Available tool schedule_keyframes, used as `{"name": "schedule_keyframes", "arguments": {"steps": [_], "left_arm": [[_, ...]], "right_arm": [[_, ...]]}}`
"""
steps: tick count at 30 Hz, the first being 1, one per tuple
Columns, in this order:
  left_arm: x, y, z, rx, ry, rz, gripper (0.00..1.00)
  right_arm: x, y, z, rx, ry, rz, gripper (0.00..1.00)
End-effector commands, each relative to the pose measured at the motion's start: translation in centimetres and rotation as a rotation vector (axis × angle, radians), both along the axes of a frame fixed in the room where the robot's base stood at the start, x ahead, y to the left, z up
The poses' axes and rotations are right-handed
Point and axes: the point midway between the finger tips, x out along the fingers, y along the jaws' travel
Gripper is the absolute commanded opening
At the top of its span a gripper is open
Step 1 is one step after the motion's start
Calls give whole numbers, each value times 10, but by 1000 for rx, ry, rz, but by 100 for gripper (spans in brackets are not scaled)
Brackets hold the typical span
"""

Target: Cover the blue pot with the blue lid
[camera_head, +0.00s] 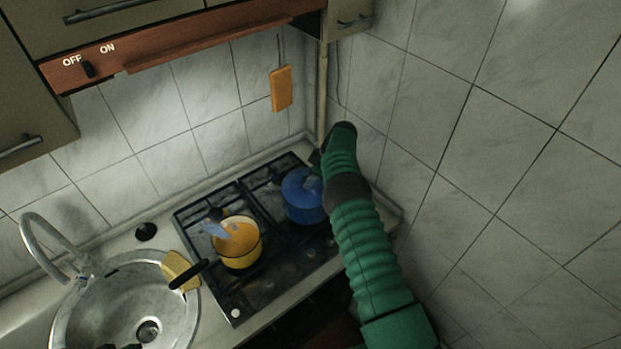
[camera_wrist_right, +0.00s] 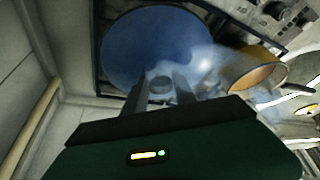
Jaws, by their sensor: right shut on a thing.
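The blue pot (camera_head: 303,205) stands on the right back part of the stove, partly hidden by my right arm. In the right wrist view the blue lid (camera_wrist_right: 145,45) is a wide blue disc in front of my right gripper (camera_wrist_right: 160,88). Its fingers are shut on the lid's small knob. In the head view the right gripper is mostly hidden behind my green arm, at the pot. The lid is at the pot's top, but I cannot tell whether it rests on the rim. A dark bit at the bottom edge (camera_head: 122,346) may be my left gripper.
A yellow pot (camera_head: 240,252) with orange contents and bluish steam stands left of the blue pot; it also shows in the wrist view (camera_wrist_right: 258,75). Its black handle points toward the sink (camera_head: 110,310). A tiled wall is close on the right.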

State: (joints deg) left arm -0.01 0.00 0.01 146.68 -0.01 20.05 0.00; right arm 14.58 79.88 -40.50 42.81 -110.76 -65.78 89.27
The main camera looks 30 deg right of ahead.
Motion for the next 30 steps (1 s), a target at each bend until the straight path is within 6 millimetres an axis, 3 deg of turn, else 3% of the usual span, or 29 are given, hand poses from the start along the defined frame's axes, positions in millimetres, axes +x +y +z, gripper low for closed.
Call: {"name": "schedule_keyframes", "arguments": {"steps": [1,2,7,16,20,23,30], "left_arm": [[0,0,0,0,0,0,36],[0,0,0,0,0,0,36],[0,0,0,0,0,0,36],[0,0,-1,0,0,0,36],[0,0,-6,0,0,0,36],[0,0,-14,0,0,0,36],[0,0,-35,0,0,0,36]], "right_arm": [[0,0,0,1,-1,0,0],[0,0,0,1,-1,0,36],[0,1,0,3,-2,0,58],[0,1,1,3,-1,1,58],[-3,-2,11,2,-2,0,58],[-10,-8,30,1,-5,0,58],[-33,-27,95,2,-6,0,58]]}}
